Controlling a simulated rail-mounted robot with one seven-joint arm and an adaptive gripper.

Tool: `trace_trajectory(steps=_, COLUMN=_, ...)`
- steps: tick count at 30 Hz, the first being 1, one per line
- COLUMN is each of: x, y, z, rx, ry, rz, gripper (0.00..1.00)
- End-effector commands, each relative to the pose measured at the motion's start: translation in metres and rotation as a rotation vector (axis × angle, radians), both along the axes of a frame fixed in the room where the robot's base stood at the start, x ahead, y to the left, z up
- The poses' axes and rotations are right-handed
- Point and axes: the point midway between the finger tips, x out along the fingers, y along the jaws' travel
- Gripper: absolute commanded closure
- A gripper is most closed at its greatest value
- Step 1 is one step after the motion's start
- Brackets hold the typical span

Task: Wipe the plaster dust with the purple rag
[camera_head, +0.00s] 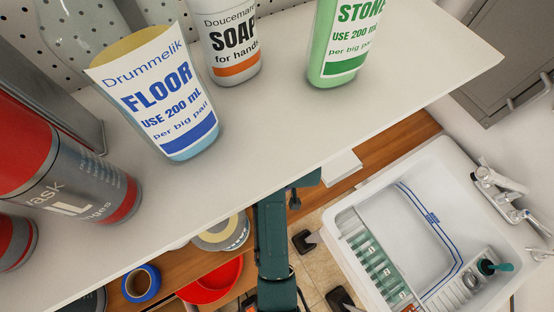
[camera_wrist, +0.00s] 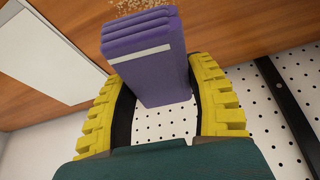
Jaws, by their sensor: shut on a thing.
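The purple rag (camera_wrist: 152,65) is folded into a thick pad with a pale stripe across it. My gripper (camera_wrist: 154,72) has yellow ribbed fingers, one on each side of the rag, and is shut on it. A patch of pale crumbly plaster dust (camera_wrist: 138,5) lies on the wooden surface (camera_wrist: 225,25) beyond the rag, at the top edge of the wrist view. Part of the patch is cut off by the frame and the rag. I cannot tell whether the rag touches the wood. The head view shows neither the rag, the dust nor my gripper; the shelf blocks much of it.
A white shelf (camera_head: 300,120) with several bottles, including the FLOOR bottle (camera_head: 160,95), hangs over the wooden counter (camera_head: 375,165). A white sink (camera_head: 400,220) is at right. Blue tape (camera_head: 141,283) and a red bowl (camera_head: 213,284) lie below the shelf. A white panel (camera_wrist: 50,50) lies left in the wrist view.

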Motion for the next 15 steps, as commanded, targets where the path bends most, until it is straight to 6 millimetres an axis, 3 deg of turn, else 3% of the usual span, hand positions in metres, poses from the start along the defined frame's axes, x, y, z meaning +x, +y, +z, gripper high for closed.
trace_trajectory(steps=1, x=0.004, y=0.017, z=0.003, rx=0.001, ry=0.002, rz=0.051, gripper=0.85)
trace_trajectory(steps=5, x=0.009, y=0.039, z=-0.007, rx=0.005, ry=-0.003, rz=0.123, gripper=0.85)
trace_trajectory(steps=15, x=0.008, y=0.041, z=-0.039, rx=0.006, ry=0.000, rz=0.131, gripper=0.85)
